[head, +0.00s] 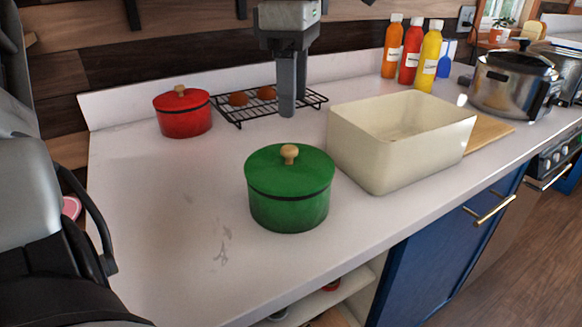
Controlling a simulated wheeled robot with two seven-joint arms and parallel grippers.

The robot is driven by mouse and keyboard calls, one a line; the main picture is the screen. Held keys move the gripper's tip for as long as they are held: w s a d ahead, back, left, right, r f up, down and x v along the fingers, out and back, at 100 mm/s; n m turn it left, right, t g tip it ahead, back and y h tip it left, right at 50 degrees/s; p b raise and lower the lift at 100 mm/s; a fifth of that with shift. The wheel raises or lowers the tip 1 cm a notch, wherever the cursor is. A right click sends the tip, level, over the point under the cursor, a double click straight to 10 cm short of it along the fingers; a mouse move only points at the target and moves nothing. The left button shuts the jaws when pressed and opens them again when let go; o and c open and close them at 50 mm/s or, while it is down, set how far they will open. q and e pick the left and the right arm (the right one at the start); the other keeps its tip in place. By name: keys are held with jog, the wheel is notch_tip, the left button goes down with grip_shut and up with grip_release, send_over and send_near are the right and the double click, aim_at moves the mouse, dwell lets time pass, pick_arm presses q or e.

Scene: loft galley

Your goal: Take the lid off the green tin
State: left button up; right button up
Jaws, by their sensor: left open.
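The green tin (289,208) stands upright on the white counter near its front edge. Its green lid (270,163) with a round wooden knob (289,153) sits on top, with a dark band below it. My left gripper (290,106) points down from the top of the view, behind and above the lid. It is apart from the tin; its fingers overlap each other in this view, and nothing shows between them. My right gripper is not in view.
A red lidded tin (184,119) stands back left, beside a black wire rack (236,119) with brown round items. A cream bin (385,158) stands close right of the green tin, by a wooden board (487,131). The counter (160,220) is clear at left and front left.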

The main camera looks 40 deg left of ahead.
aim_at(289, 148)
pick_arm(q)
notch_tip(289, 148, down, 3)
jog(key=shift+r, duration=0.1)
jog(key=f, duration=0.4)
jog(key=shift+s+a+f, duration=0.15)
jog(key=shift+s+a, duration=0.05)
jog(key=shift+a, duration=0.05)
jog(key=shift+f, duration=0.55)
grip_shut()
